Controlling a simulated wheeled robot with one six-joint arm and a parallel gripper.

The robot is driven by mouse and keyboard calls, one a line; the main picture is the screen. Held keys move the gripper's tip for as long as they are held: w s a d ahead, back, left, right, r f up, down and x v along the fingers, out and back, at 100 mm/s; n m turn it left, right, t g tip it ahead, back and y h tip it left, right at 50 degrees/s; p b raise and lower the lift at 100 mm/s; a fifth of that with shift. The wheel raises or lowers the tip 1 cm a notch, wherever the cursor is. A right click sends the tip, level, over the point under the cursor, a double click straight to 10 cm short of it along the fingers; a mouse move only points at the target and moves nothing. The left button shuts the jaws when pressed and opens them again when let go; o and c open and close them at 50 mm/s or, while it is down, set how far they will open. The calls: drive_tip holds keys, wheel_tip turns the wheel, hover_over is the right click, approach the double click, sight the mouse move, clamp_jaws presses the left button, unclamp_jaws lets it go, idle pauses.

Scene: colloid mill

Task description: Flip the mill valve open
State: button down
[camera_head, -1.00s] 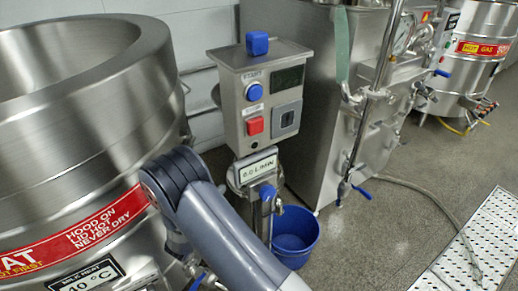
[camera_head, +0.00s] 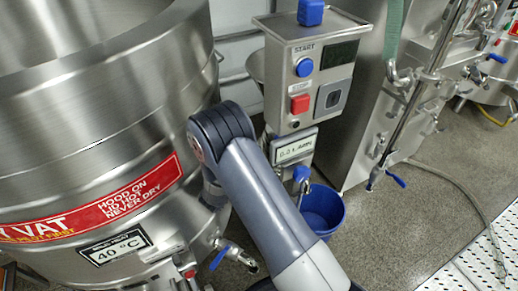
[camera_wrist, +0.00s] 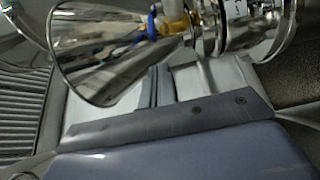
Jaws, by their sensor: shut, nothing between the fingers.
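The mill's steel control box (camera_head: 285,90) stands at the centre of the head view, with a blue START button, a red button and a flow display (camera_head: 296,148) reading in L/MIN. Below the display, a small blue valve handle (camera_head: 301,173) on a steel fitting is partly hidden by my arm; its position is hard to tell. My arm reaches up in front of it and bends at the elbow. A shiny steel cone (camera_wrist: 100,55) fills the upper left of the wrist view.
A large steel vat (camera_head: 90,130) labelled 40 °C stands close on the left, with a blue-handled valve (camera_head: 219,257) at its base. A blue bucket (camera_head: 325,212) stands on the floor behind my arm. A hose (camera_head: 455,190) lies on the floor at right.

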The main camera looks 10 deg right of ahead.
drive_tip(key=b+x, duration=0.1)
drive_tip(key=x, duration=0.7)
drive_tip(key=shift+w+d, duration=0.1)
drive_tip(key=shift+d, duration=0.05)
drive_tip(key=shift+s+d+b, duration=0.45)
drive_tip(key=shift+s+b, duration=0.25)
drive_tip(key=shift+b, duration=0.15)
drive_tip(key=shift+s+d+b, duration=0.4)
drive_tip(key=shift+s+b, duration=0.25)
drive_tip(key=shift+b, duration=0.2)
drive_tip(key=shift+s+d+b, duration=0.45)
drive_tip(key=shift+s+b, duration=0.25)
drive_tip(key=shift+b, duration=0.15)
drive_tip(key=shift+a, duration=0.1)
